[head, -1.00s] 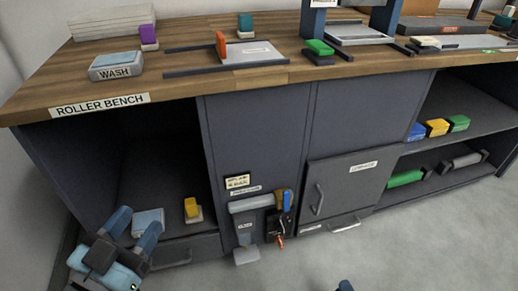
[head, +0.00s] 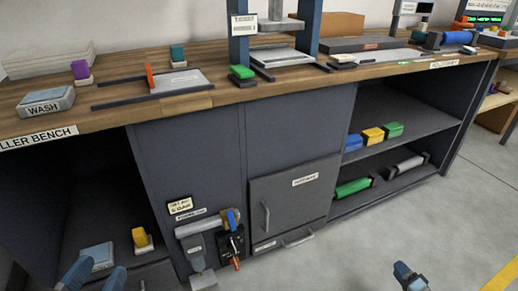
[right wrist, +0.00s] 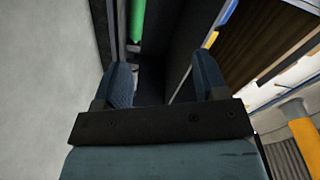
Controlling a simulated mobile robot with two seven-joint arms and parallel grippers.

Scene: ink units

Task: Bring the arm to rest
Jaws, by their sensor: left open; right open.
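My left gripper (head: 96,279) shows at the bottom left of the head view, cut off by the lower edge. Its two blue fingers are apart, in front of the open left bay of the bench. A pale blue block (head: 97,257) sits in that bay just behind the fingers, and I see nothing held. My right gripper (head: 410,277) shows only in part at the bottom right of the head view, over the grey floor. In the right wrist view the right gripper (right wrist: 164,84) has its fingers spread, with nothing between them.
The roller bench (head: 215,112) crosses the head view, with a wash box (head: 46,104) and a press on top. A yellow block (head: 142,240) is in the left bay. Coloured blocks and a green roller (head: 353,187) fill the right shelves. Floor (head: 440,235) at front right is clear.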

